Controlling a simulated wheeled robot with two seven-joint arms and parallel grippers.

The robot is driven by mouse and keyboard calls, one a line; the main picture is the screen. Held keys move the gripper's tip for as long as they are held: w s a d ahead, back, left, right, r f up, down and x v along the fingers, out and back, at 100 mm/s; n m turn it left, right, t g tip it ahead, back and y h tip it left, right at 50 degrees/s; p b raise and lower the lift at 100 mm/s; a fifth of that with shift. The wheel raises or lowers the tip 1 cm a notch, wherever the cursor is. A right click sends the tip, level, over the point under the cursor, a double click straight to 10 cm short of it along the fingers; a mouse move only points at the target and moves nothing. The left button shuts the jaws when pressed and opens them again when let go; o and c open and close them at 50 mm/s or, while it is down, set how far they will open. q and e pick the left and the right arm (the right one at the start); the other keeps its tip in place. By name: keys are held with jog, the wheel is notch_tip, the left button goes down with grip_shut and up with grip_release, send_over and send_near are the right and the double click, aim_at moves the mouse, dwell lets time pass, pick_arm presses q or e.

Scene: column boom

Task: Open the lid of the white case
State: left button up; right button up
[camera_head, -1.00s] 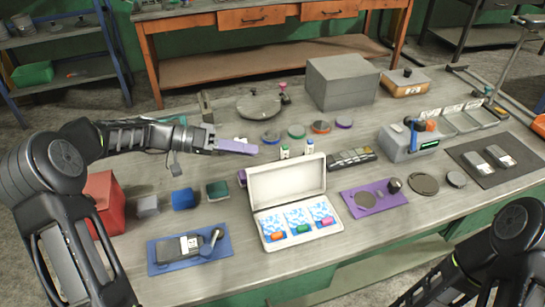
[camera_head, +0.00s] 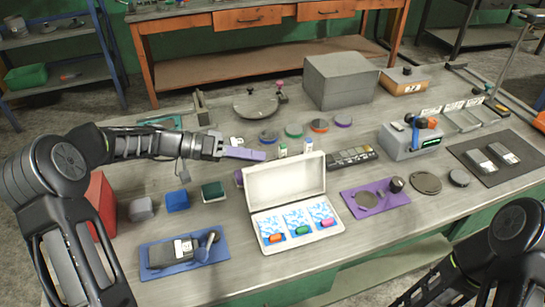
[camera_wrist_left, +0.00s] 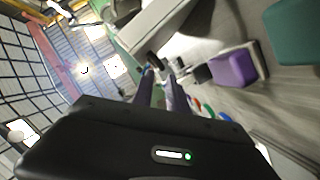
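The white case (camera_head: 263,247) stands open near the front middle of the bench. Its lid (camera_head: 284,182) is raised, standing up at the back and leaning slightly backward. Inside lie three blue-and-white patterned pads with an orange, a green and a pink piece on them. My right gripper is out of view; only part of that arm shows.
Red, grey, blue and green blocks (camera_head: 213,191) stand left of the case. A blue mat (camera_head: 155,263) with a device lies front left, a purple mat (camera_head: 380,208) right. Small bottles (camera_head: 308,145) and a dark keyed device (camera_head: 352,157) stand close behind the lid.

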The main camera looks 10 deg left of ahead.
aim_at(283, 177)
pick_arm(q)
jog(key=p+x, duration=0.1)
jog(key=x, duration=0.4)
jog(key=shift+d, duration=0.1)
grip_shut()
dwell(1.3)
